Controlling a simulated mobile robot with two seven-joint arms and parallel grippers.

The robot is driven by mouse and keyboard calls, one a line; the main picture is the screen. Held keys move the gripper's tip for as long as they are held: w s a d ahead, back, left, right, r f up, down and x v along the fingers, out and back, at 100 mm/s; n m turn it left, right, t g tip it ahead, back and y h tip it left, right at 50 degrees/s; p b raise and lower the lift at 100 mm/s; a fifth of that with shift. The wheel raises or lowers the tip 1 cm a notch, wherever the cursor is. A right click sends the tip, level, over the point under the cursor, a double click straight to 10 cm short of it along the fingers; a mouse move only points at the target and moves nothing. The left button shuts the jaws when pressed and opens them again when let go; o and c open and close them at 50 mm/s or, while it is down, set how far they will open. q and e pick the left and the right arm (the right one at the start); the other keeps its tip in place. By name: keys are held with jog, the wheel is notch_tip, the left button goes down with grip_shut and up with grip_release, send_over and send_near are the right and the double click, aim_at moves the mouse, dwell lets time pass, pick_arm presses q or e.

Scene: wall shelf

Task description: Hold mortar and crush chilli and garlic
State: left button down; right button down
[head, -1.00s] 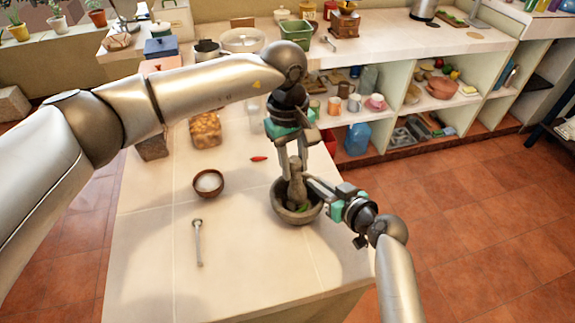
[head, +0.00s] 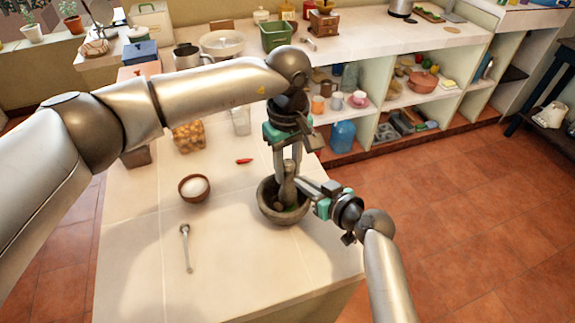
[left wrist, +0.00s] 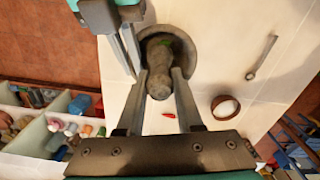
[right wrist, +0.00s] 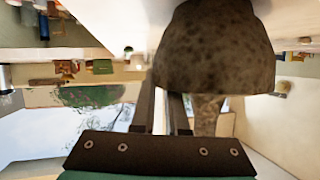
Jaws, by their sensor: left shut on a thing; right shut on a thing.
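The grey stone mortar (head: 279,214) stands on the pale counter, and its speckled wall fills the top of the right wrist view (right wrist: 212,55). The stone pestle (head: 290,190) is upright with a slight tilt, its lower end inside the mortar. My left gripper (head: 287,176) points down and is shut on the pestle; the left wrist view shows the pestle (left wrist: 160,82) between its fingers. My right gripper (head: 301,182) is shut on the mortar's rim from the right. A bit of green (head: 291,208) shows inside the mortar; the rest of the contents is hidden.
A red chilli (head: 244,161) lies behind the mortar. A brown bowl of white grains (head: 194,188) and a metal spoon (head: 186,247) are to the left. A glass jar (head: 240,122) and a container of brownish pieces (head: 188,138) stand farther back. The front counter is clear.

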pick_arm(q)
jog(key=shift+f, duration=0.25)
jog(key=shift+f, duration=0.75)
jog(key=shift+s+f, duration=0.15)
jog(key=shift+f, duration=0.2)
dwell(0.4)
jog(key=shift+r, duration=1.65)
jog(key=shift+f, duration=0.45)
jog(key=shift+f, duration=1)
